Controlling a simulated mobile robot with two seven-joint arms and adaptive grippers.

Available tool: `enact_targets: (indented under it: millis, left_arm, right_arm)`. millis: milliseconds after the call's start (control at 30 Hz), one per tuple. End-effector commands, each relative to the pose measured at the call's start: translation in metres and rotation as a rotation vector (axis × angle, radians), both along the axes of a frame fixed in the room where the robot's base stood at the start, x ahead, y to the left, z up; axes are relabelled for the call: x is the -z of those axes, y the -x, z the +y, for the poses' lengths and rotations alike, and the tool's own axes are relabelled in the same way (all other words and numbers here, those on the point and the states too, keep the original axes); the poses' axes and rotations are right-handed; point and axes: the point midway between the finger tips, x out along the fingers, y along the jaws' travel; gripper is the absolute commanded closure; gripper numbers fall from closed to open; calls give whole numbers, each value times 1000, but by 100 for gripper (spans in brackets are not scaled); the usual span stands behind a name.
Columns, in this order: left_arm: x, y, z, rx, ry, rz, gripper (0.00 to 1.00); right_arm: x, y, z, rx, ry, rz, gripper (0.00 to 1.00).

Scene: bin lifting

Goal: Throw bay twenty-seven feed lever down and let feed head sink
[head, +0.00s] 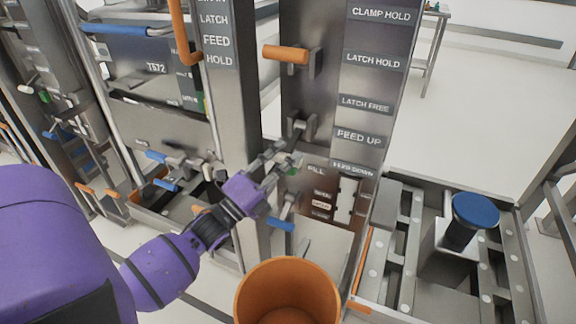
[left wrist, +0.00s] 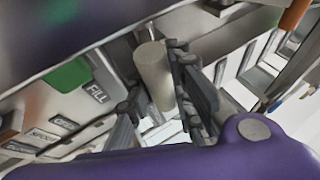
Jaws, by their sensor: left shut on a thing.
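My left gripper (head: 287,162) is at the middle lever on the central grey post, near the "FEED UP" (head: 358,139) and "FEED DOWN" (head: 352,170) labels. In the left wrist view its fingers (left wrist: 160,100) are shut on a pale cylindrical lever handle (left wrist: 153,70). In the head view the fingers mostly hide this handle. The lever's bracket (head: 302,124) shows just above the gripper. I cannot make out a bay number or tell which part is the feed head. My right gripper is not in view.
An orange-handled lever (head: 286,54) sticks out above, and a blue-handled lever (head: 281,225) sits below. An orange bin (head: 285,290) stands at the front. A blue-topped post (head: 475,210) stands on the metal frame at the right. A panel with more levers (head: 166,167) is at the left.

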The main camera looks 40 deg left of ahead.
Motion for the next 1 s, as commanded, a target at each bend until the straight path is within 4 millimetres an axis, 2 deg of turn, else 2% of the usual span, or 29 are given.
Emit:
enact_targets:
  millis: [33,300,900,933,1000]
  left_arm:
    - [9,-2,1,-4,-9,-28,100]
    - [16,-6,2,-3,-20,-63,100]
    - [21,-8,3,-6,-19,-55,100]
    - [21,-8,3,-6,-19,-54,78]
    - [21,-8,3,-6,-18,-54,69]
  right_arm:
    - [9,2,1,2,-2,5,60]
    - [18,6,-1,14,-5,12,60]
    - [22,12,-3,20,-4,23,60]
    - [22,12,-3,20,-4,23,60]
    - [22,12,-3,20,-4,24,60]
